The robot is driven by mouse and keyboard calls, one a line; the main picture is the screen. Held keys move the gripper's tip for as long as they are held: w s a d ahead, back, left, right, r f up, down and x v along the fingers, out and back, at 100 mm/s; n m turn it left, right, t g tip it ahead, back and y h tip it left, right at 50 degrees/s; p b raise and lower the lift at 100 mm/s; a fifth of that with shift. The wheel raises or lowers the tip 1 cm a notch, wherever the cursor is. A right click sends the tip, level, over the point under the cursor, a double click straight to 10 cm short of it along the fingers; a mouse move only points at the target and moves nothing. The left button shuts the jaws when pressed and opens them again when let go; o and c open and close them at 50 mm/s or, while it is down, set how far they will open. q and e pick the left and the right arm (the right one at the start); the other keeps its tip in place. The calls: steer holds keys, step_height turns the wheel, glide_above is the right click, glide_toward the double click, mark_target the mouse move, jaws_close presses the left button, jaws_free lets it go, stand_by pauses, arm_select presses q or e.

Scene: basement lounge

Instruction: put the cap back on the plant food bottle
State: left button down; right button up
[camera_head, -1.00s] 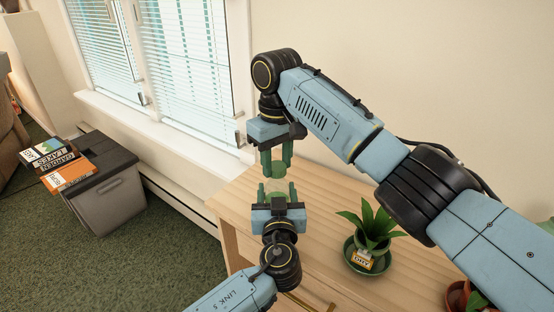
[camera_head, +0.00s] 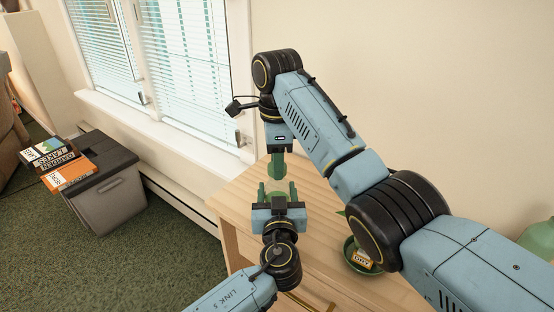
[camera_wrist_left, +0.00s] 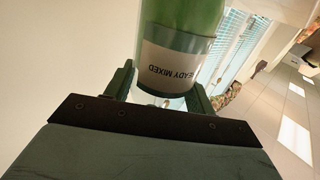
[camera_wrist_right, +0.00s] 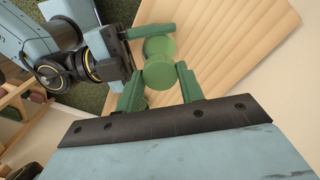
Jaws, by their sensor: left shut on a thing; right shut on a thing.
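My left gripper (camera_head: 277,190) is shut on the green plant food bottle (camera_head: 277,187), above the wooden cabinet top. In the left wrist view the bottle (camera_wrist_left: 182,22) stands between the fingers with a white label reading "READY MIXED"; its top is out of frame. My right gripper (camera_head: 277,172) points down from directly above, its fingers seen edge-on. In the right wrist view it is shut on the round green cap (camera_wrist_right: 160,74), with the bottle (camera_wrist_right: 158,46) just beyond. The fingers hide the cap in the head view. I cannot tell whether cap and bottle touch.
The wooden cabinet top (camera_head: 235,195) is bare at its left. A potted plant in a green saucer (camera_head: 350,262) is mostly hidden behind my right arm. A pale green object (camera_head: 540,240) is at the right edge. A grey bin with books (camera_head: 110,195) stands on the floor.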

steer(key=shift+m, duration=1.1)
steer(key=o, duration=0.9)
steer(key=shift+w+r, duration=0.1)
steer(key=shift+r, duration=2.15)
